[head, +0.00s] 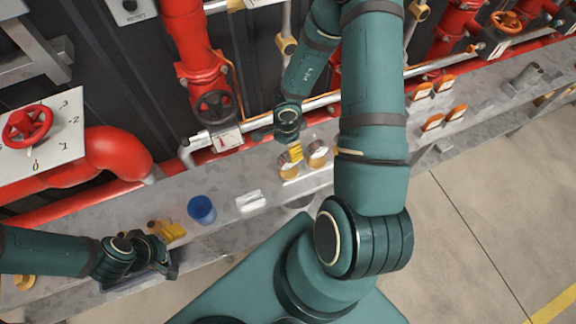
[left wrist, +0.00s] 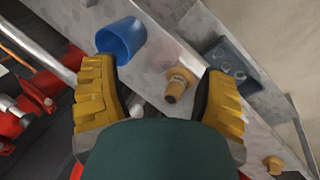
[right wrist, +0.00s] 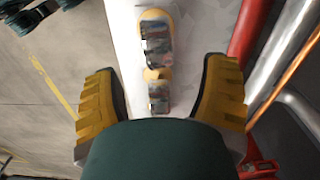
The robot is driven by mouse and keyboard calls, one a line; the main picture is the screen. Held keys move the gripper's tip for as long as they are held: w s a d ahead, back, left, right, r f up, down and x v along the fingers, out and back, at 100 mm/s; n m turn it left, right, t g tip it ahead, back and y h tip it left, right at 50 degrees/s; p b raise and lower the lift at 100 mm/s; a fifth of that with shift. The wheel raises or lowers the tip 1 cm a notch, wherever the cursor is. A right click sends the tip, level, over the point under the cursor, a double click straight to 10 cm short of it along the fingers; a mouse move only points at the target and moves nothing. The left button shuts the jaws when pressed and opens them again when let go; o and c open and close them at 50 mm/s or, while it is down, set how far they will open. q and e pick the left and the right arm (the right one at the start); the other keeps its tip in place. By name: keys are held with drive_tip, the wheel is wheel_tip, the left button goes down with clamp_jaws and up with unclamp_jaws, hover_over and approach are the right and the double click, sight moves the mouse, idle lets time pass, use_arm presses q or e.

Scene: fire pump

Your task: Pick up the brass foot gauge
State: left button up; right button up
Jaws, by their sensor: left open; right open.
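Two round gauges stand side by side on the grey bench in the head view. The left gauge (head: 289,171) shows brass at its lower part, and the other gauge (head: 318,153) is just right of it. My right gripper (head: 292,148) is open right at them, partly hidden by its wrist. In the right wrist view a mirror-like piece with a brass rim (right wrist: 156,42) lies ahead, between and beyond the open fingers; I cannot tell which gauge it is. My left gripper (head: 165,245) is open and empty above the bench's left part, with a brass fitting (left wrist: 178,85) between its fingers' lines.
A blue cup (head: 202,209) and a white block (head: 250,200) stand on the bench between my grippers. A grey tray (left wrist: 230,62) is near my left gripper. Red pipes (head: 115,155) and a silver pipe run behind the bench. Orange-framed pieces (head: 432,123) stand to the right.

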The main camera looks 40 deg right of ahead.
sight(288, 156)
drive_tip(key=shift+s+f+b, duration=0.15)
drive_tip(key=shift+f+b, duration=1.95)
drive_tip(key=shift+f, duration=0.85)
use_arm(q)
drive_tip(key=f, duration=0.2)
drive_tip(key=s+f, duration=0.1)
drive_tip(key=f, duration=0.1)
drive_tip(key=shift+s+d+f, duration=0.1)
drive_tip(key=shift+s+d, duration=0.05)
drive_tip(key=shift+s, duration=0.05)
use_arm(e)
drive_tip(key=shift+r, duration=0.1)
clamp_jaws()
